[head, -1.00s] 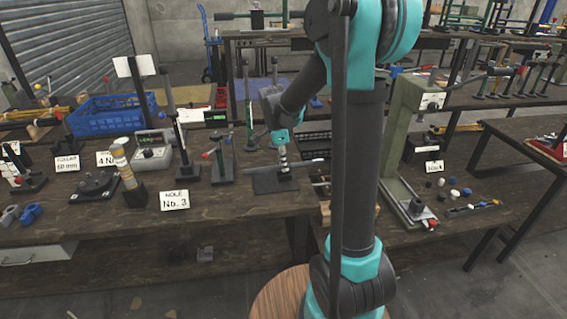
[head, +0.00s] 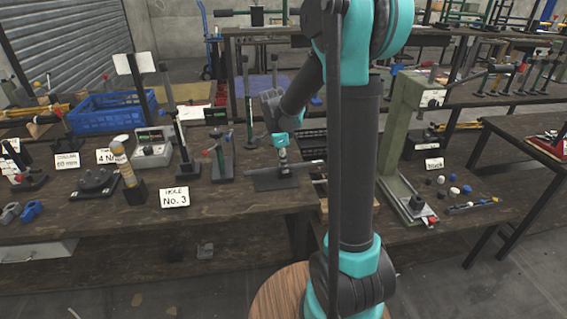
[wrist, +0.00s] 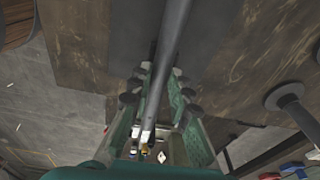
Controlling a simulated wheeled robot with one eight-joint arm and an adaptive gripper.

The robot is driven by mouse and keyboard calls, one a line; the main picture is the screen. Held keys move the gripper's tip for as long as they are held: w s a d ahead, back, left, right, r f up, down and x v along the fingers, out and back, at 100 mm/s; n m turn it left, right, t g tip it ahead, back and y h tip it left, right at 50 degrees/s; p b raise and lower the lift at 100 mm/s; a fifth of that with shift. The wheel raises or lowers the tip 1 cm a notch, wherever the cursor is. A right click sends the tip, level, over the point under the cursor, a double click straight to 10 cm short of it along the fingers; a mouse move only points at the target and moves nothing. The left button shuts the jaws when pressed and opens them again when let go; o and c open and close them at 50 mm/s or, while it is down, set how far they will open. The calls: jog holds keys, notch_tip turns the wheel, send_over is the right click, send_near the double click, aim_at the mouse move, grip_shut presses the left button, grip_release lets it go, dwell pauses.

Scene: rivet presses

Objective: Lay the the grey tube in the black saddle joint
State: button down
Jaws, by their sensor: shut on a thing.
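The grey tube (wrist: 169,55) is between the fingers of my gripper (wrist: 158,92) in the wrist view and runs lengthwise through the picture. In the head view my gripper (head: 283,157) points down, shut on the tube (head: 308,164), which sticks out to the right, roughly level. The tube is just above a dark flat plate (head: 264,183) on the bench. The black saddle joint cannot be made out clearly; it may be on this plate, hidden by the gripper and tube. I cannot tell whether the tube touches anything below.
A sign card (head: 174,197) stands at the bench's front edge. A blue crate (head: 108,112) is behind at the left. A tall green press (head: 401,130) is to the right, beyond my arm.

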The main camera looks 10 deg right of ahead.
aim_at(279, 168)
jog(key=c, duration=1.3)
grip_release()
jog(key=r, duration=0.4)
jog(key=a+r, duration=0.1)
jog(key=r, duration=0.6)
jog(key=shift+s+a+r, duration=0.25)
jog(key=shift+a+r, duration=0.1)
jog(key=shift+r, duration=0.05)
jog(key=shift+s+f, duration=0.1)
jog(key=s+d+f+n+t, duration=0.1)
jog(key=s+d+f+n, duration=0.1)
jog(key=s+f+n, duration=0.3)
jog(key=s+d+f+n+t+y, duration=0.1)
jog(key=s+d+f+n, duration=0.1)
jog(key=s+f+n, duration=0.3)
jog(key=s+d+f+n+t, duration=0.1)
jog(key=s+d+f+n, duration=0.1)
jog(key=s+f+n, duration=0.2)
jog(key=shift+s+f+n+t+y, duration=0.2)
jog(key=shift+s+n, duration=0.65)
jog(key=shift+s, duration=0.95)
jog(key=shift+s+f+n+t+y, duration=0.15)
jog(key=shift+s+n, duration=0.7)
jog(key=shift+s, duration=0.95)
